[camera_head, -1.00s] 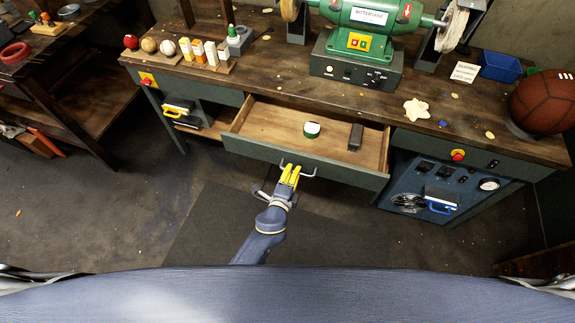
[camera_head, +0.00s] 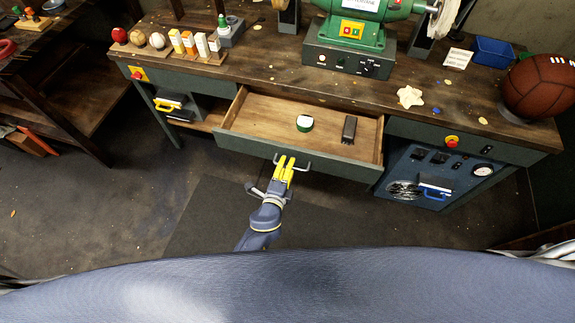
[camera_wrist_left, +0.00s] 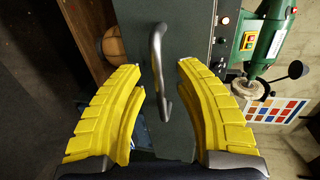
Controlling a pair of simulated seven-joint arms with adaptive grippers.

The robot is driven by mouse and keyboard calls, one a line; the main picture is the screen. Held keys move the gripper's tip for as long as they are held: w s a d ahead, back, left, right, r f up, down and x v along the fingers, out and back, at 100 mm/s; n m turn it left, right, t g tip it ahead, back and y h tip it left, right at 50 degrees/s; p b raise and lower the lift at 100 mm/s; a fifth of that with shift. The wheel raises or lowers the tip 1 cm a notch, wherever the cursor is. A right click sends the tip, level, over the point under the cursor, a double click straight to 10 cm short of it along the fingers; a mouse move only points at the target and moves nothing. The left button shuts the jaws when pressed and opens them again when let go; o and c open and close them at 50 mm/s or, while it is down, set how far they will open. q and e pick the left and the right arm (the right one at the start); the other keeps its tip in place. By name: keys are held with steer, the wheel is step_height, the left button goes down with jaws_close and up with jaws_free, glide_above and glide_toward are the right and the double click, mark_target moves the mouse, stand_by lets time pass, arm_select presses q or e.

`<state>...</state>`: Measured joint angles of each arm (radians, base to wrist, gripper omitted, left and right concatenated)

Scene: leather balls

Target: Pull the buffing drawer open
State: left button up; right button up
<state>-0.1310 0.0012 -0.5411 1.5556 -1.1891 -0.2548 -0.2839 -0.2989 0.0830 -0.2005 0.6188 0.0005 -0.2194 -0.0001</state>
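The buffing drawer (camera_head: 230,143) in the middle of the workbench stands pulled out, its wooden inside showing. My left gripper (camera_head: 287,160) has yellow fingers and is at the handle. In the left wrist view the fingers (camera_wrist_left: 160,70) are spread on either side of the handle, with visible gaps, so it is open. My right gripper is out of view.
The bench top holds a green grinder (camera_head: 352,31), a row of balls and small boxes at left, a blue bin (camera_head: 492,52) and a basketball (camera_head: 541,86) at right. A control panel (camera_head: 425,177) is right of the drawer. The floor before the drawer is clear.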

arm_select(q)
steer(key=v, duration=1.1)
steer(key=shift+s+a, duration=0.2)
steer(key=s+a+f+n+g+y, duration=0.1)
steer(key=s+a+f+n+g, duration=0.2)
steer(key=f, duration=0.7)
steer(key=s+a+f+n+g+y, duration=0.1)
steer(key=s+a+f+n+g, duration=0.15)
steer(key=s+f, duration=0.45)
steer(key=s+a+f+n+g, duration=0.15)
steer(key=a+f+n, duration=0.25)
steer(key=f, duration=0.8)
steer(key=s+a+f+n+g+y, duration=0.1)
steer(key=s+a+f+n+g, duration=0.1)
steer(key=s+a+f, duration=0.3)
steer(key=s+a+f+n+g+y, duration=0.1)
steer(key=s+a+f, duration=0.4)
steer(key=s, duration=0.6)
steer(key=s+a+f+n+g+y, duration=0.1)
steer(key=s+a+f+n+g, duration=0.2)
steer(key=s+a+f+n, duration=0.2)
steer(key=s+f, duration=0.1)
steer(key=s, duration=0.2)
steer(key=shift+s+n, duration=0.25)
steer(key=shift+n, duration=0.1)
